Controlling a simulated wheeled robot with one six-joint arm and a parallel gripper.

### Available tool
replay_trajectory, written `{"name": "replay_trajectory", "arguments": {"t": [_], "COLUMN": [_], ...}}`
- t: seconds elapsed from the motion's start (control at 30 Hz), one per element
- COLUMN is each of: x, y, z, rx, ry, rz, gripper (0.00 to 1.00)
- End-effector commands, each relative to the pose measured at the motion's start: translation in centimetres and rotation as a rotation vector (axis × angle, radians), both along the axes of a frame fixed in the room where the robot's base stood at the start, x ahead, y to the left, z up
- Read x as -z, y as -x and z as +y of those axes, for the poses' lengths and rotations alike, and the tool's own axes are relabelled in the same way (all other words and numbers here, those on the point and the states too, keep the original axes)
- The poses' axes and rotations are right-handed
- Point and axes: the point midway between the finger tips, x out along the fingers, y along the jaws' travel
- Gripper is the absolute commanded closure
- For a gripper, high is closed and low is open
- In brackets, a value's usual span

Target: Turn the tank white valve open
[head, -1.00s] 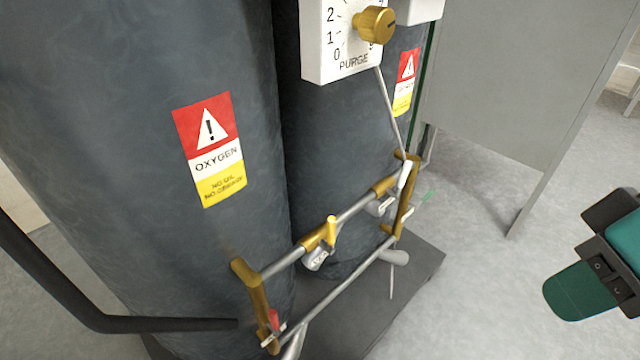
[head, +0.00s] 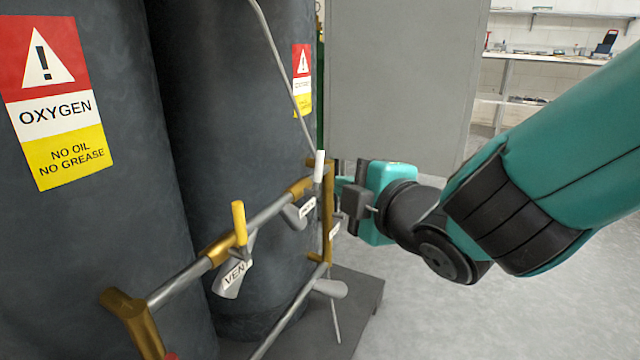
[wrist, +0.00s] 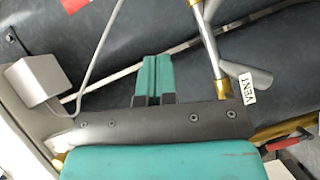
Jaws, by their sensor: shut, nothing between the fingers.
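The white valve handle (head: 319,166) stands upright at the far right end of the pipe frame in front of the tanks in the head view. My gripper (head: 341,187) is just to the right of this handle and the brass upright, with a small gap visible in the picture; depth is hard to judge. In the wrist view, my two teal fingers (wrist: 153,78) are pressed together with nothing between them. They point towards the dark tank and pipes. I cannot surely identify the white handle in the wrist view.
The yellow valve handle (head: 239,223) stands on the same pipe, with a VENT tag (head: 235,276) below it. Dark oxygen tanks (head: 230,130) stand behind the pipes. A grey panel (head: 400,80) stands behind my gripper. Floor (head: 480,310) at the lower right is clear.

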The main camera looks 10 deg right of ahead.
Motion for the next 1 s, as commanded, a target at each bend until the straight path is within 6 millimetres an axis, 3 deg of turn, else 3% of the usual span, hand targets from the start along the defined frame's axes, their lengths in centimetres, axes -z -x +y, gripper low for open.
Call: {"name": "replay_trajectory", "arguments": {"t": [0.47, 0.83, 1.0], "x": [-0.5, 0.8, 1.7], "y": [-2.0, -9.3, -11.1], "z": [1.0, 4.0, 2.9], "rx": [-0.005, -0.002, 0.0], "ry": [0.005, -0.003, -0.002], "rz": [0.007, 0.003, 0.005], "gripper": [1.0, 1.0, 1.0]}}
